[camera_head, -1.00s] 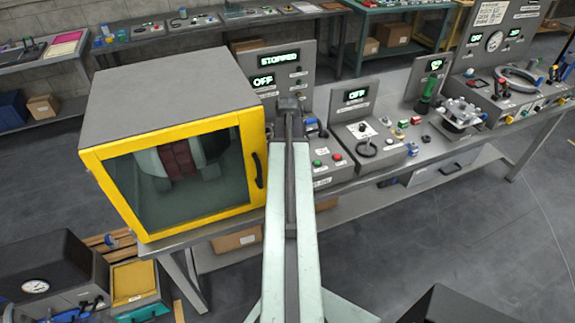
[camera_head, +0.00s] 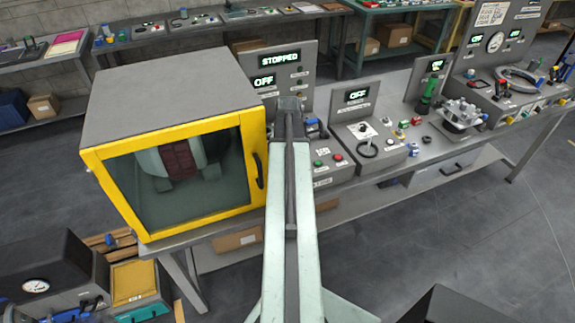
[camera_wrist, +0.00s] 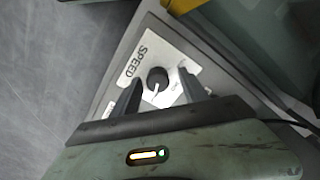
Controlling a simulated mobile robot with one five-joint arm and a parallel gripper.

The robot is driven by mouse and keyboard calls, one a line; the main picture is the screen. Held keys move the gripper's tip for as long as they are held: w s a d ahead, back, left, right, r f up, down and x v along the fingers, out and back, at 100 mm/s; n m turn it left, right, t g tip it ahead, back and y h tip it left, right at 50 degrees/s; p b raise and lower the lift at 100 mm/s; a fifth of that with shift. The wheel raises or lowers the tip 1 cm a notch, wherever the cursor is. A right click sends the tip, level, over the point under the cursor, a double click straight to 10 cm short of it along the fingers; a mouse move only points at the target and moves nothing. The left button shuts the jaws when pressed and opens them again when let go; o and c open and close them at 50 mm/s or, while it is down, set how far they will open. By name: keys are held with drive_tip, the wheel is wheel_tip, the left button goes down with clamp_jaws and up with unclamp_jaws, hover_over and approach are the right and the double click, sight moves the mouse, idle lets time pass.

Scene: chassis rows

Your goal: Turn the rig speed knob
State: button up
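The speed knob (camera_wrist: 157,79) is a round black knob with a white pointer line, on a pale plate labelled SPEED, in the wrist view. My gripper (camera_wrist: 159,74) is open, with one dark finger to each side of the knob. Gaps show between the fingers and the knob, so it does not look gripped. Whether the fingers are down at the knob's height is hard to tell. In the head view my arm hides the knob. The rig's upright panel (camera_head: 303,75) behind my arm shows STOPPED and OFF in green.
A yellow-framed cabinet (camera_head: 92,190) with a window stands just left of my arm. A button box (camera_head: 330,180) with green and red buttons is close on the right. Another panel (camera_head: 355,94) reading OFF stands further right. The bench continues right with more devices; open floor lies in front.

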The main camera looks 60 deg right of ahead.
wheel_tip(320, 180, up, 8)
drive_tip(key=p, duration=0.8)
drive_tip(key=shift+f, duration=0.15)
drive_tip(key=shift+s, duration=0.15)
